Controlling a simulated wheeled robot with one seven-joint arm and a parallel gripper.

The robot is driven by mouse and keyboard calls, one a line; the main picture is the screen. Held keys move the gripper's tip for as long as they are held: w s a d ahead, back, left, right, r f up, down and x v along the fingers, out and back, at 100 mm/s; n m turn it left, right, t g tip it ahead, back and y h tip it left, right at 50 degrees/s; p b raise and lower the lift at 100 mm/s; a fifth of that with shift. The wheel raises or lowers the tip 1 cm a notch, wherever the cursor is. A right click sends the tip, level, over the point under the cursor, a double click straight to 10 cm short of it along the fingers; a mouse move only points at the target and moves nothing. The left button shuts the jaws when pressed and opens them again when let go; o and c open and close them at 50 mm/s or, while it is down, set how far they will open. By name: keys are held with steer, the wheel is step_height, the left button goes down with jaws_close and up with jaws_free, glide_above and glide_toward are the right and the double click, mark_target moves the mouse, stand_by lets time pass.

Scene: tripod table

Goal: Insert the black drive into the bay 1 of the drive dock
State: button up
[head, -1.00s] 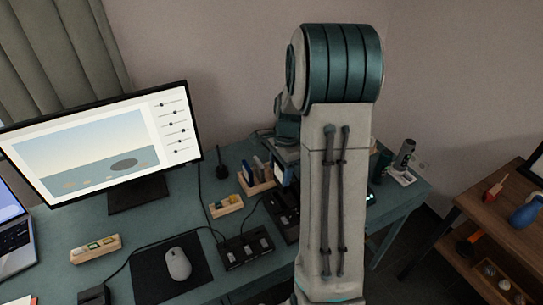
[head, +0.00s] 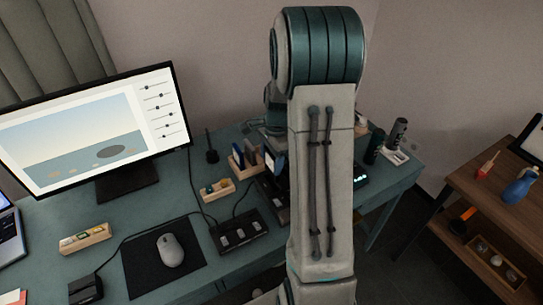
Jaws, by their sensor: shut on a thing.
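My arm stands in front of the work area and hides most of my gripper (head: 266,140). Only a part of the gripper shows at the arm's left edge, above the dock; its fingertips are hidden. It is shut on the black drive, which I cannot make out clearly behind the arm. A dark upright piece with a blue and white face (head: 267,165) shows just below; I cannot tell whether it is the held drive. The black drive dock (head: 274,192) is half hidden behind my arm, so bay 1 cannot be made out.
A wooden rack (head: 240,168) with several upright items stands left of the dock. A small wooden tray (head: 217,191), a black box with switches (head: 240,233), a mouse (head: 171,250) and a monitor (head: 95,130) share the teal desk. Bottles (head: 396,138) stand at right.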

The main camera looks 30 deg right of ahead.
mark_target(271, 176)
steer(key=shift+f+b, duration=0.55)
steer(key=shift+f, duration=0.6)
steer(key=shift+f+b, duration=1.7)
steer(key=shift+f, duration=0.85)
stand_by(0.4)
steer(key=o, duration=1.1)
steer(key=shift+o, duration=0.2)
steer(key=shift+r, duration=0.1)
step_height(271, 176, up, 14)
steer(key=d, duration=0.1)
steer(key=shift+d+f, duration=0.2)
steer(key=shift+d, duration=0.1)
steer(key=s+a+r+n+t+h, duration=0.1)
steer(key=s+a+r+n+t, duration=0.1)
steer(key=s+a+n, duration=1.3)
steer(key=s+n, duration=0.2)
steer(key=s, duration=0.1)
steer(key=shift+s+r+t, duration=0.35)
steer(key=shift+r+t, duration=0.05)
